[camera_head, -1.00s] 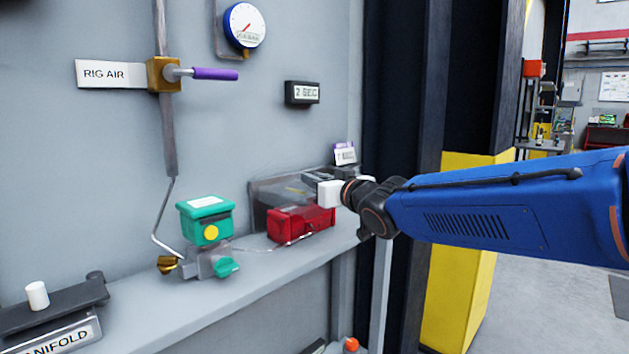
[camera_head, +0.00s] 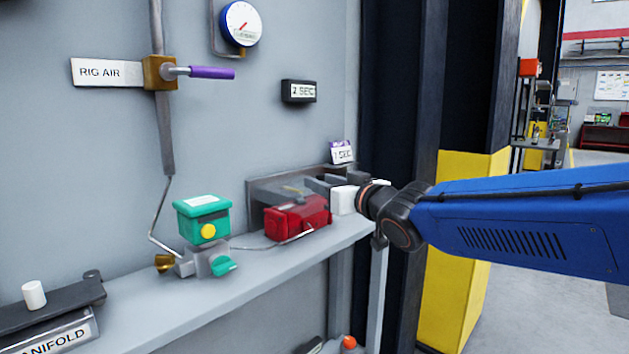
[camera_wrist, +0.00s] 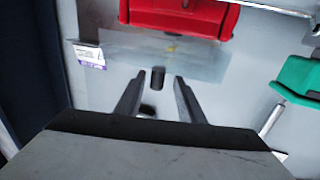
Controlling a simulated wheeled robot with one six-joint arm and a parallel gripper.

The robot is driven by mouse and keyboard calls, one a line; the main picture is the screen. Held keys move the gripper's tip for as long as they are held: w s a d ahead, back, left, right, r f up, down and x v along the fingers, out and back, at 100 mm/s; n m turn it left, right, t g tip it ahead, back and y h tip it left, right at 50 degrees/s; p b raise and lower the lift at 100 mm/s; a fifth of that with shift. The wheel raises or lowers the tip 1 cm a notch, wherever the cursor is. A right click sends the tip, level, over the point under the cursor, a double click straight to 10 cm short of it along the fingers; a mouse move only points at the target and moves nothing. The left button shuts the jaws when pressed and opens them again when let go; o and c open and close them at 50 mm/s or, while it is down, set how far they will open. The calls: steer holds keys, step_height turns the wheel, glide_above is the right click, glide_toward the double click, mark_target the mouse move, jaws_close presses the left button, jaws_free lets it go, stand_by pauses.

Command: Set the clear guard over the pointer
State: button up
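The red actuator box (camera_head: 297,217) sits on the ledge and also shows at the top of the wrist view (camera_wrist: 185,17). A see-through panel, apparently the clear guard (camera_head: 262,188), stands behind it by the wall; in the wrist view the panel (camera_wrist: 200,62) lies below the red box. A small yellow mark, perhaps the pointer (camera_head: 291,189), shows through or in front of it. My gripper (camera_wrist: 158,85) is open at the panel's edge, with a dark knob (camera_wrist: 158,75) between its fingertips. Contact with the knob cannot be told. My gripper (camera_head: 318,183) partly hides the panel's right end.
A green-topped valve unit (camera_head: 203,217) stands left of the red box, joined by a thin line. A small purple-and-white tag (camera_head: 342,152) is above my gripper. The manifold (camera_head: 55,305) is at the ledge's left end. The ledge front (camera_head: 190,300) is clear.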

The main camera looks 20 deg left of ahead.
steer(key=v, duration=1.1)
steer(key=shift+s+d, duration=0.2)
steer(key=shift+s, duration=0.1)
steer(key=d+f+m+h, duration=0.2)
steer(key=d+f+h, duration=0.25)
steer(key=d, duration=0.55)
steer(key=d+f+m+h, duration=0.3)
steer(key=d+f, duration=0.3)
steer(key=d, duration=0.5)
steer(key=d+f+m+h, duration=0.2)
steer(key=d+f+h, duration=0.25)
steer(key=d, duration=0.55)
steer(key=s+d+f+m+g+h, duration=0.1)
steer(key=s+d+f+g, duration=0.2)
steer(key=s+d+f, duration=0.3)
steer(key=s+d+f+m+g+h, duration=0.1)
steer(key=s+d+f, duration=0.5)
steer(key=s, duration=0.9)
step_height(320, 180, down, 4)
steer(key=shift+r+m+g, duration=0.1)
steer(key=shift+m+g, duration=0.7)
steer(key=shift+g, duration=0.2)
steer(key=shift+d, duration=0.1)
